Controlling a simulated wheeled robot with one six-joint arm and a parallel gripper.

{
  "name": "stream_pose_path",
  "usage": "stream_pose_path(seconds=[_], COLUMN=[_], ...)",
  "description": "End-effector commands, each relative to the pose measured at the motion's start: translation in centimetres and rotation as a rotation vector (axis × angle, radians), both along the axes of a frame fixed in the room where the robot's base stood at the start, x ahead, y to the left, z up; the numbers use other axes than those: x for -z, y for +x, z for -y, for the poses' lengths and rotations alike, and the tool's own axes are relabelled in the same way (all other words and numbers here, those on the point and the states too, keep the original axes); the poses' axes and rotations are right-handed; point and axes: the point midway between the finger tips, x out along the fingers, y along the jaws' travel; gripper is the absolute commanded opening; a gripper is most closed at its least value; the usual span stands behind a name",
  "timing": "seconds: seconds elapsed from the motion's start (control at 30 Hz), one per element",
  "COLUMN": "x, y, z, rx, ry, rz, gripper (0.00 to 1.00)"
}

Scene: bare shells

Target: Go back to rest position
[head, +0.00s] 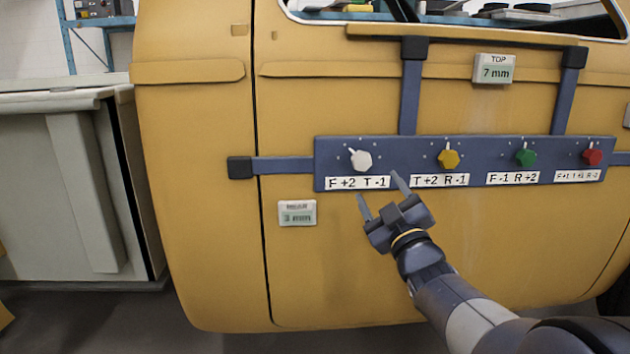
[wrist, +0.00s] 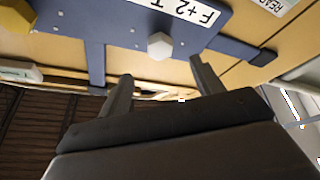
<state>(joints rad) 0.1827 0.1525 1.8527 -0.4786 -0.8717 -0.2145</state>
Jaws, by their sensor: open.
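My gripper (head: 382,195) is open and empty in the head view, just below the left end of a blue panel on a yellow vehicle door. Its two fingers point up toward the white knob (head: 361,160), with a visible gap between them. In the wrist view the two open fingers of my gripper (wrist: 160,85) show with the white knob (wrist: 159,45) beyond and between them. I cannot tell how far the fingertips stand from the panel.
The blue panel (head: 400,149) also carries yellow (head: 448,159), green (head: 526,157) and red (head: 592,156) knobs above labels. A pale cabinet (head: 60,190) stands left. Floor shows at lower left.

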Motion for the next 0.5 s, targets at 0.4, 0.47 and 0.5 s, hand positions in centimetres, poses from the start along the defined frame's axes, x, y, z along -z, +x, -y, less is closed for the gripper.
stream_pose_path(seconds=[0.4, 0.47, 0.5], x=[-2.2, -2.4, -2.6], y=[6.1, 6.8, 7.1], z=[-1.3, -1.5, -1.5], rx=[-0.002, -0.002, -0.002], ry=[0.0, 0.0, 0.0], rz=[0.001, 0.0, 0.0], gripper=[0.63, 0.63, 0.63])
